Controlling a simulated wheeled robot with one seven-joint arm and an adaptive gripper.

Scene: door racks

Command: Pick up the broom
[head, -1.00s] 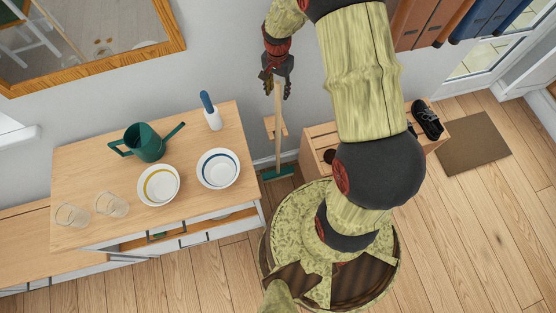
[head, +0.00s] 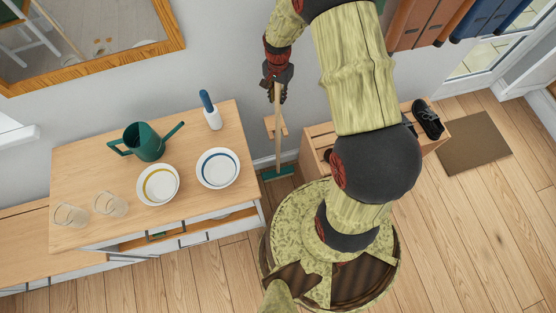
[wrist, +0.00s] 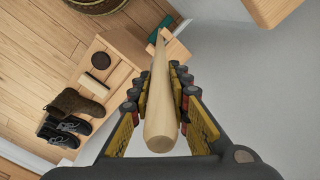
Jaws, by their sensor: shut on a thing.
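The broom (head: 278,143) stands upright near the wall between the wooden cabinet and the shoe bench, its green head (head: 278,174) low at the floor. Whether the head touches the floor I cannot tell. My gripper (head: 276,93) is shut on the upper part of the wooden handle. In the wrist view the handle (wrist: 160,108) runs between the two fingers of my gripper (wrist: 160,85), its rounded end towards the camera. The green head (wrist: 173,50) shows partly beyond the handle.
A wooden cabinet (head: 100,227) at left carries a green watering can (head: 146,141), two bowls, glasses and a blue-handled brush (head: 210,110). The shoe bench (head: 318,140) stands to the right of the broom, with shoes (head: 428,119). A doormat (head: 474,144) lies at right.

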